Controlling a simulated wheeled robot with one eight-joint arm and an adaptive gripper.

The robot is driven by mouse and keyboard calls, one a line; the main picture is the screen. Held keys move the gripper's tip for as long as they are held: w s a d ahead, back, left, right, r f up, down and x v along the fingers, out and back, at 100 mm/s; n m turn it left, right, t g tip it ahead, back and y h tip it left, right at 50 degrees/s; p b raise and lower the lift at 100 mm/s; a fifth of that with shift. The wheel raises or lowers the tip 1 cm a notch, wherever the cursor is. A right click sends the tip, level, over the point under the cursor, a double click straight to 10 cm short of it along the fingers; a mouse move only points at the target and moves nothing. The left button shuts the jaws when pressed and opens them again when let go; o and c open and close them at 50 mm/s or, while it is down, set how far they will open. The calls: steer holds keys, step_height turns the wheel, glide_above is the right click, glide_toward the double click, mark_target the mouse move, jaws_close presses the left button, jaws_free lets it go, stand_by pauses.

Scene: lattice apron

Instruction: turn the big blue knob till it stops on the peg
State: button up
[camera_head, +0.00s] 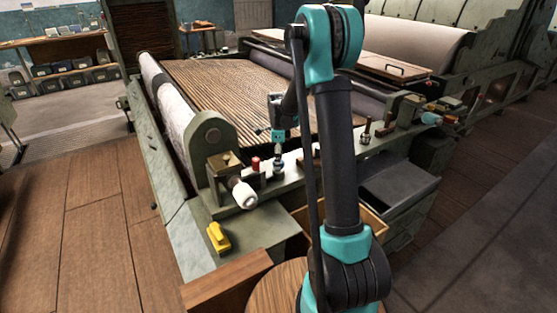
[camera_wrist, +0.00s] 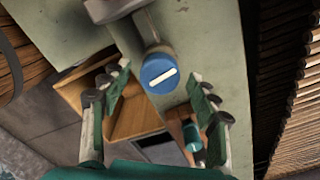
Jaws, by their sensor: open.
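The big blue knob (camera_wrist: 159,74) shows in the wrist view as a round blue face with a white bar across it, slightly tilted. It sits on a short grey stem at the grey-green apron (camera_wrist: 203,40). My gripper (camera_wrist: 158,77) is open, with one finger to each side of the knob in the picture; I see no contact. In the head view my gripper (camera_head: 277,140) points down over the apron beside the slatted lattice, above a small upright fitting (camera_head: 278,168). I cannot make out the peg.
A white-ended roller (camera_head: 243,194), a red cap (camera_head: 255,163) and a yellow block (camera_head: 218,237) are on the machine's near left. A metal post (camera_head: 365,133) and a light-blue fitting (camera_head: 430,118) stand to the right along the rail. An open wooden drawer (camera_head: 372,222) lies below.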

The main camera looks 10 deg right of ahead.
step_height(320, 180, up, 12)
stand_by(0.5)
